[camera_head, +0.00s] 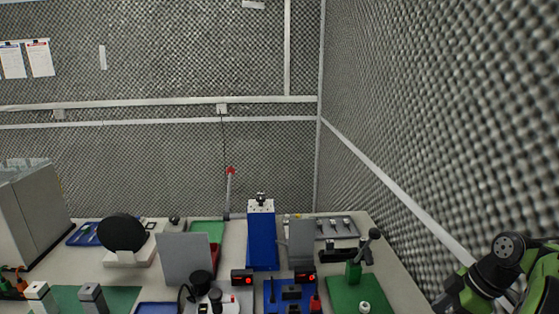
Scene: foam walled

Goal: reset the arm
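My arm (505,265), green and black, enters at the lower right corner of the head view. Part of it is cut off by the right and bottom edges of the picture. The visible part is to the right of the bench, beside the foam wall. I cannot make out my gripper's fingertips, so I cannot tell whether it is open or holds anything.
A bench (373,222) with many devices runs along the bottom. A blue upright box (262,240) stands at its middle, a green base (355,293) nearer my arm. A black disc (121,231) and grey cabinet (32,215) are at left. Foam walls (430,110) close the back and right.

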